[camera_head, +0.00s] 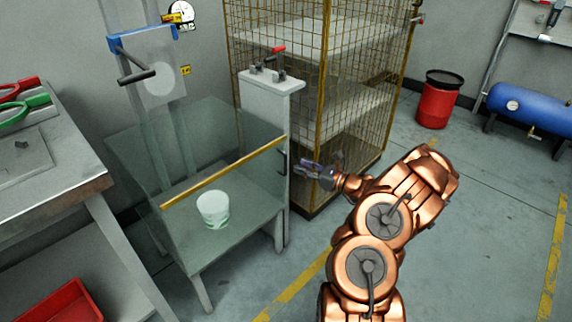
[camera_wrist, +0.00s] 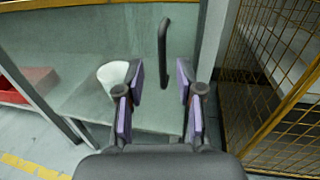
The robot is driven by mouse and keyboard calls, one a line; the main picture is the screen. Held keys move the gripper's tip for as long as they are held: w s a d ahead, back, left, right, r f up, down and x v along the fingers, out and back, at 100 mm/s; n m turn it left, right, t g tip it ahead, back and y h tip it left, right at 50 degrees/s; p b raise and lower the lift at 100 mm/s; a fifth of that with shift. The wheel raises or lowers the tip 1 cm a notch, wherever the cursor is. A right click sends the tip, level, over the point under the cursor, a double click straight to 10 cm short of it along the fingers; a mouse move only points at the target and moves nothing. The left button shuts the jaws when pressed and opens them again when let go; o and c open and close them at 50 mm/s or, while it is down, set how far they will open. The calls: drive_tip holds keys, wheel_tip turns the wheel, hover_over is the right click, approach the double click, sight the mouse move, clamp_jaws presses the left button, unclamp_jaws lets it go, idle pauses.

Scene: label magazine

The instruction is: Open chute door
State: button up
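The chute door is a clear panel with a yellow top edge (camera_head: 224,174) on the front of a glass-sided bin. A dark vertical bar handle (camera_head: 284,161) sits at its right end. The handle also shows in the wrist view (camera_wrist: 164,52), upright and beyond the fingertips. My gripper (camera_head: 306,167) is just right of the handle in the head view, apart from it as far as I can tell. In the wrist view, my gripper (camera_wrist: 160,88) is open, with purple pads apart and nothing between them. The door looks shut.
A white cup (camera_head: 213,209) stands inside the bin. A yellow mesh cage (camera_head: 345,90) stands close behind my gripper. A grey post with a red lever (camera_head: 270,92) rises beside the bin. A metal workbench (camera_head: 50,190) is at left.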

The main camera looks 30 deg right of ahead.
sight(286, 160)
drive_tip(key=shift+b+x, duration=0.35)
drive_tip(key=shift+x, duration=3.45)
drive_tip(key=shift+d+f, duration=0.15)
clamp_jaws()
